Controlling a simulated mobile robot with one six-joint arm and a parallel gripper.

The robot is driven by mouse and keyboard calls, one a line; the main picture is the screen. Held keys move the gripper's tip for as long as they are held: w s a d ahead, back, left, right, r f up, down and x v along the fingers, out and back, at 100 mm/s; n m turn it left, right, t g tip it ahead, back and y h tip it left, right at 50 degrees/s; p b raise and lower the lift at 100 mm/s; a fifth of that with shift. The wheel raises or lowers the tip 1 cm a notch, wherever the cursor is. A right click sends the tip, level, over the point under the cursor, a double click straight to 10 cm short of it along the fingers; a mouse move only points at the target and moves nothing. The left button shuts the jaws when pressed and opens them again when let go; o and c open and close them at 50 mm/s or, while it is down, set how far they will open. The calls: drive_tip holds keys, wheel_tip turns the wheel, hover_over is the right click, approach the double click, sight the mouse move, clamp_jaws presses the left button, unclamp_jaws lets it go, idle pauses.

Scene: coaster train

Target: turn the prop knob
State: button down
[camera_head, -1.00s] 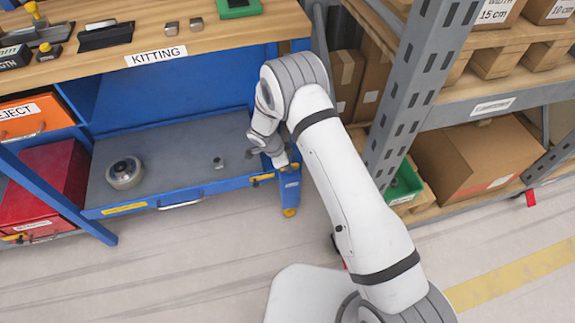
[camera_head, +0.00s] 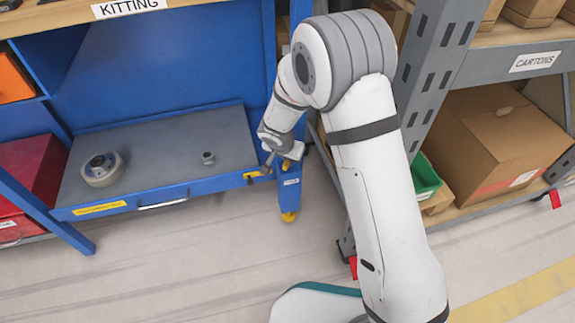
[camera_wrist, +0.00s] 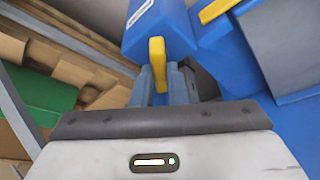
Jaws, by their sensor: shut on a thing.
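The prop knob (camera_wrist: 157,50) is a flat yellow lever on the blue prop (camera_wrist: 160,22). In the wrist view it stands upright between the fingertips of my gripper (camera_wrist: 161,75), which is shut on it. In the head view my gripper (camera_head: 279,158) is at the top of the blue prop (camera_head: 289,190), by the right front corner of the open drawer. Only a little of the yellow knob (camera_head: 287,164) shows there, the rest hidden by my gripper. The prop has a white label and a yellow foot (camera_head: 289,216) near the floor.
The grey drawer (camera_head: 160,170) holds a round roll (camera_head: 102,170) and a small grey part (camera_head: 208,158). A metal rack (camera_head: 408,70) with a large carton (camera_head: 500,135) and a green bin (camera_head: 425,178) stands close on the right. Floor in front is clear.

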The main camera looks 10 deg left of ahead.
drive_tip(key=n+y, duration=0.1)
drive_tip(key=n, duration=0.2)
drive_tip(key=shift+d+n, duration=0.15)
drive_tip(key=shift+n, duration=0.15)
drive_tip(key=n+p, duration=0.1)
drive_tip(key=n+y+p, duration=0.1)
drive_tip(key=p, duration=0.1)
drive_tip(key=shift+r+n, duration=0.3)
drive_tip(key=shift+n, duration=0.1)
drive_tip(key=n+y+p, duration=0.1)
drive_tip(key=n+p, duration=0.1)
drive_tip(key=p, duration=0.4)
drive_tip(key=shift+d+r, duration=0.1)
drive_tip(key=shift+r, duration=0.05)
drive_tip(key=n+g+y+p, duration=0.1)
drive_tip(key=n+p, duration=0.1)
drive_tip(key=p, duration=0.5)
drive_tip(key=shift+w+n, duration=0.1)
drive_tip(key=shift+n, duration=0.3)
drive_tip(key=n+p, duration=0.1)
drive_tip(key=p, duration=0.3)
drive_tip(key=shift+w+y, duration=0.1)
drive_tip(key=shift+y, duration=0.2)
drive_tip(key=shift+f+n+p, duration=0.25)
drive_tip(key=shift+n+p, duration=0.05)
drive_tip(key=shift+p, duration=0.25)
drive_tip(key=shift+f+n+p, duration=0.2)
drive_tip(key=shift+n+p, duration=0.1)
drive_tip(key=shift+p, duration=0.1)
